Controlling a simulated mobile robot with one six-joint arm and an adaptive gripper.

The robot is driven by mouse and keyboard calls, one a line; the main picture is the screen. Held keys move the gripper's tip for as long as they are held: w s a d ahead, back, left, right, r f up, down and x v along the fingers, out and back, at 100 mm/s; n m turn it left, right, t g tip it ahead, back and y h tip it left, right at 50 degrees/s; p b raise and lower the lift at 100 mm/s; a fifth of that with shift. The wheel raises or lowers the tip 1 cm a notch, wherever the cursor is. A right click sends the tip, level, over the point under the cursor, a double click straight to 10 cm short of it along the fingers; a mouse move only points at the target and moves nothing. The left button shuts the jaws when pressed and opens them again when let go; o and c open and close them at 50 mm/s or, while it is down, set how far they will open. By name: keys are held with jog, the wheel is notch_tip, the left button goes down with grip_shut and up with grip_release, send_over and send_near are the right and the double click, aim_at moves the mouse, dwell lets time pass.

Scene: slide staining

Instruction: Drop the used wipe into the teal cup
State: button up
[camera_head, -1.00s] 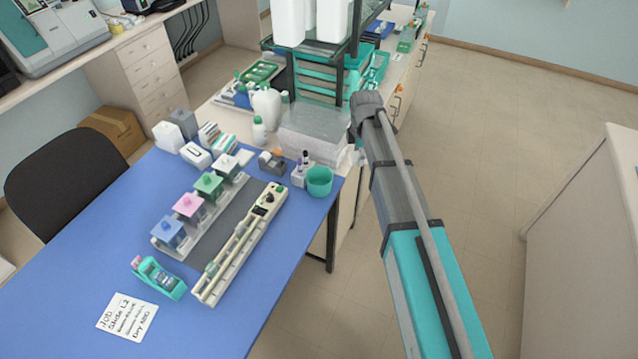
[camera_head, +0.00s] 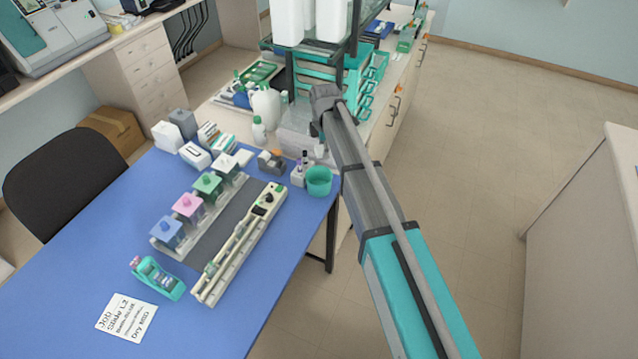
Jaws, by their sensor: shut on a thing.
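The teal cup (camera_head: 319,182) stands upright at the right back corner of the blue-topped table, its opening facing up. My arm reaches in from the lower right, and my gripper (camera_head: 319,141) hangs down at its far end, just behind and above the cup in the picture. It is small and partly hidden by my wrist. It is shut on a small whitish thing, apparently the used wipe (camera_head: 320,151), which is apart from the cup. The wipe's exact shape and its height over the cup are hard to tell.
A small holder with dark-capped items (camera_head: 300,172) stands just left of the cup. A clear box (camera_head: 292,143) stands behind it. A long cream rail tool (camera_head: 240,245) and a staining jar row (camera_head: 187,207) lie left. Open floor is to the right.

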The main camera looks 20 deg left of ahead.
jog(key=shift+f, duration=0.25)
jog(key=shift+f+b, duration=2.8)
jog(key=shift+b, duration=0.2)
jog(key=o, duration=1.1)
jog(key=shift+c, duration=0.2)
jog(key=shift+r, duration=0.2)
